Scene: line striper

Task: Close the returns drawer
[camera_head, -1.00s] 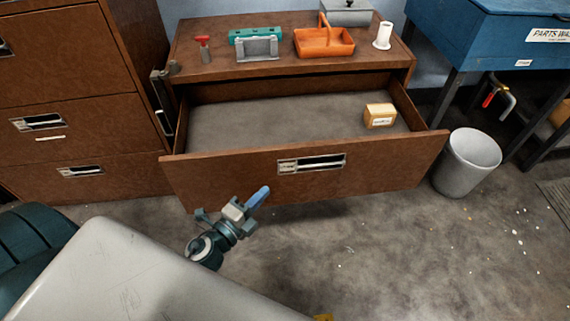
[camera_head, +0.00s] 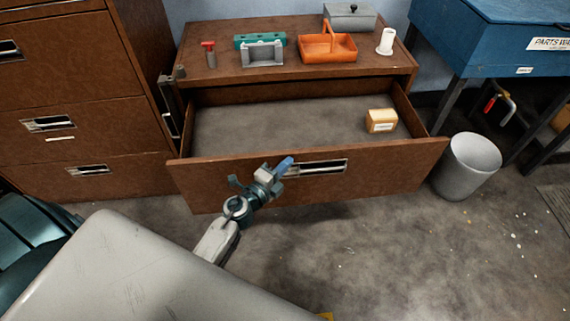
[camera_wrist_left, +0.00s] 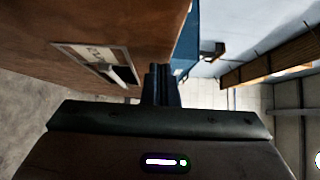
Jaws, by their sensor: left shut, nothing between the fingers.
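The returns drawer (camera_head: 220,183) is a wide brown drawer, pulled out of the low cabinet. Its front has a metal label-holder handle (camera_head: 322,167), which also shows in the left wrist view (camera_wrist_left: 97,62). A small tan box (camera_head: 381,121) sits inside, toward the right. My left gripper (camera_head: 284,166) is shut and empty. In the head view it overlaps the drawer front just left of the handle; whether it touches is unclear. In the left wrist view the shut fingers (camera_wrist_left: 161,84) show beside the drawer front. My right gripper is not in view.
The cabinet top (camera_head: 222,72) holds an orange caddy (camera_head: 327,48), a grey holder, a green block, a red-topped tool, a white spool and a grey box. A taller brown cabinet (camera_head: 90,130) stands at left.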

